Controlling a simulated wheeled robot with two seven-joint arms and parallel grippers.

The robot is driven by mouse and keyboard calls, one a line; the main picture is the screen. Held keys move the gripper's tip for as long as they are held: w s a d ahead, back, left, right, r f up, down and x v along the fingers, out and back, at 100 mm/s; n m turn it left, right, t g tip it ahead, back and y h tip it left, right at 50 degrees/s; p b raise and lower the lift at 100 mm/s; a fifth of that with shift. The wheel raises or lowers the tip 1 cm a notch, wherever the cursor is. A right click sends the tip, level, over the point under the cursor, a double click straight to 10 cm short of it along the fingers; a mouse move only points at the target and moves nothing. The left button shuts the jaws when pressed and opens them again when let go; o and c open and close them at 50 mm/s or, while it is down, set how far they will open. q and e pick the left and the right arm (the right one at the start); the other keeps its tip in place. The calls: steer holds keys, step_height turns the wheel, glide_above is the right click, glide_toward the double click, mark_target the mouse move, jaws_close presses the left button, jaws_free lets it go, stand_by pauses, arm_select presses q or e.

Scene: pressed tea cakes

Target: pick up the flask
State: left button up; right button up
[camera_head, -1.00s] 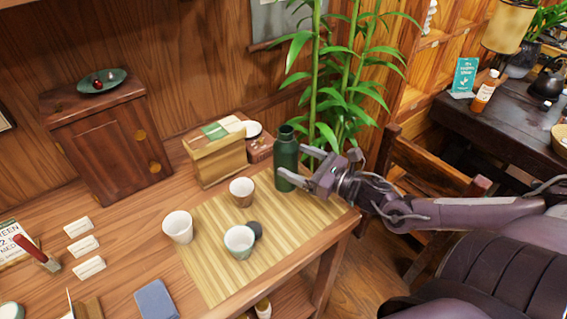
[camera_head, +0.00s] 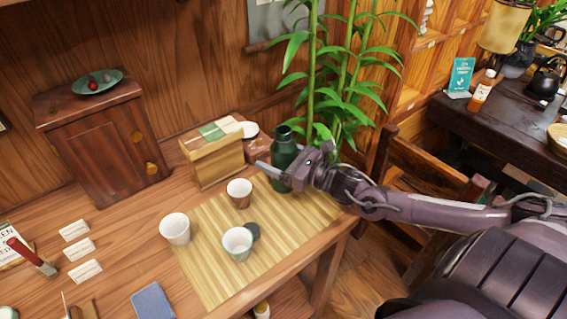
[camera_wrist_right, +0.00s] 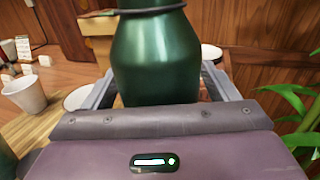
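The dark green flask (camera_head: 284,149) stands upright at the back right of the bamboo mat (camera_head: 213,272). My right gripper (camera_head: 279,168) comes in from the right at the flask's lower body. One finger passes in front of the flask; the other is mostly hidden behind it in the head view. In the right wrist view the flask (camera_wrist_right: 155,58) sits between the two spread fingers, close to the palm. The fingers look open around it, and firm contact does not show. My left gripper is not in view.
Three cups stand on the mat or at its edge: a brown one (camera_head: 239,193), a white one (camera_head: 175,229) and a pale one (camera_head: 237,243). A plant (camera_head: 345,90) rises behind; a chair (camera_head: 430,160) stands right.

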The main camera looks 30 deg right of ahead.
mark_target(278, 128)
steer(key=shift+w+r, duration=0.1)
steer(key=c, duration=1.3)
steer(key=shift+r, duration=0.1)
steer(key=shift+r, duration=0.95)
step_height(278, 128, up, 7)
steer(key=shift+f+p, duration=0.2)
steer(key=shift+p, duration=0.35)
step_height(278, 128, up, 8)
steer(key=p, duration=0.5)
steer(key=shift+p, duration=0.35)
steer(key=shift+r+p, duration=1.5)
steer(key=shift+r, duration=0.1)
